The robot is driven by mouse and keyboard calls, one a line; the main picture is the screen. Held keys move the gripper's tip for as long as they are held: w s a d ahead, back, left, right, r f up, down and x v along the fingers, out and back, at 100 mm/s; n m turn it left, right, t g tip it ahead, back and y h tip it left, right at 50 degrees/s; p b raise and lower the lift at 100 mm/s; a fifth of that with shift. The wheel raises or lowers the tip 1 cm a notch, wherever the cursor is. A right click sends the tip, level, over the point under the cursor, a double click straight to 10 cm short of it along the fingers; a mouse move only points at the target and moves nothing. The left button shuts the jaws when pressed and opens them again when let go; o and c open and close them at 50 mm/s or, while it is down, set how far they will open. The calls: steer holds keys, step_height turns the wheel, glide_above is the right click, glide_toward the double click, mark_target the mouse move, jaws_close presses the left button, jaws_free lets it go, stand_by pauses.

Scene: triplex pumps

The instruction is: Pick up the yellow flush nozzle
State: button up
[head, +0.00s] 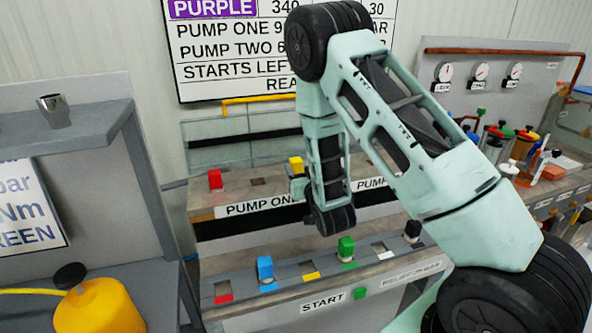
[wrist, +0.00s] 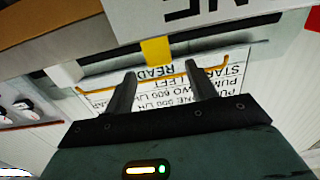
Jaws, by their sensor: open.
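The yellow flush nozzle (head: 296,164) shows as a small yellow block on the upper shelf, above the PUMP ONE label. In the wrist view, which is upside down, a yellow piece (wrist: 156,50) stands by the label's edge, roughly in line with the gap between my fingers. My gripper (wrist: 160,72) is open, with nothing between its fingers, and the yellow piece appears just past the fingertips. In the head view my gripper (head: 299,186) is small and partly hidden by my arm, close to the yellow block.
A red block (head: 215,180) stands left on the same shelf. The lower rail (head: 245,284) holds blue (head: 265,268), green (head: 346,248) and black-topped (head: 412,230) pieces, with colour marks. A yellow pipe (head: 258,101) runs behind. A yellow can (head: 98,306) stands at lower left.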

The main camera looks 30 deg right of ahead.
mark_target(298, 165)
steer(key=shift+f+p+x, duration=0.15)
steer(key=shift+p+x, duration=0.2)
steer(key=shift+x, duration=0.6)
steer(key=shift+f+p+x, duration=0.15)
steer(key=shift+p+x, duration=0.2)
steer(key=shift+x, duration=0.55)
steer(key=shift+f+p+x, duration=0.2)
steer(key=shift+p+x, duration=0.15)
steer(key=shift+x, duration=0.6)
steer(key=c, duration=1.2)
